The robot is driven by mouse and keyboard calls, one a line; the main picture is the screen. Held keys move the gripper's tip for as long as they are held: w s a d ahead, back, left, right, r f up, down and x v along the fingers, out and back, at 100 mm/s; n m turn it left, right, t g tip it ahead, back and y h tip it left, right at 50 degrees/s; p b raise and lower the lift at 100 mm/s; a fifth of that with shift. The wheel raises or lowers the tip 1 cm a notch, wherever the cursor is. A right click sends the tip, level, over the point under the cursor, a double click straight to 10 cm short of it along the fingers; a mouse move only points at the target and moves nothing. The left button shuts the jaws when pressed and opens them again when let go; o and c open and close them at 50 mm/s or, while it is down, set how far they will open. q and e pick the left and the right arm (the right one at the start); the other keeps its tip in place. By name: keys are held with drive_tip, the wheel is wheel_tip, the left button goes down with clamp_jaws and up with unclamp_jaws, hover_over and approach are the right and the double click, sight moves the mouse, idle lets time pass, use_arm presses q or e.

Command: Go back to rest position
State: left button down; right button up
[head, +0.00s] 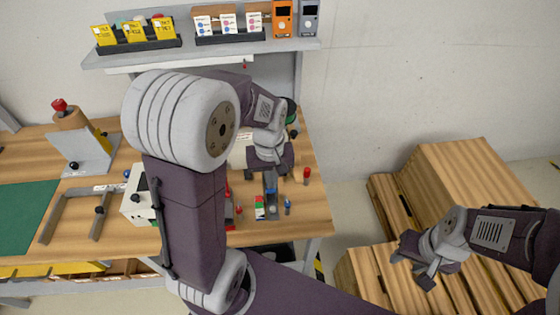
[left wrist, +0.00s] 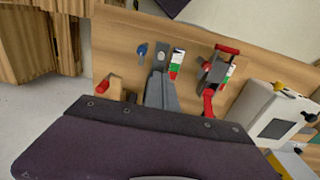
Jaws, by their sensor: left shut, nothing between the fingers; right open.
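My left gripper (head: 271,187) is over the right part of the wooden workbench (head: 315,205), with my large arm link filling the middle of the head view. Its fingers are together and empty, pointing down at the bench. In the left wrist view the closed grey fingers (left wrist: 160,82) show beside a small red, white and green block (left wrist: 176,62). My right gripper (head: 426,272) is at the lower right, open and empty, in front of wooden crates. Whether the left fingertips touch the bench cannot be told.
A shelf (head: 200,54) with card holders and two handheld meters stands behind the bench. Near the left gripper are a red-handled clamp (left wrist: 215,72), a blue knob (head: 287,206) and a white box (head: 139,196). Wooden crates (head: 455,165) stand right. Open floor lies between bench and crates.

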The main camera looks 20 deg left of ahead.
use_arm(q)
drive_tip(key=shift+w, duration=0.1)
drive_tip(key=s+d+f+m+t, duration=0.1)
drive_tip(key=s+d+f+m, duration=0.2)
drive_tip(key=s+m, duration=0.3)
drive_tip(key=shift+f+b, duration=0.3)
drive_tip(key=shift+f, duration=0.2)
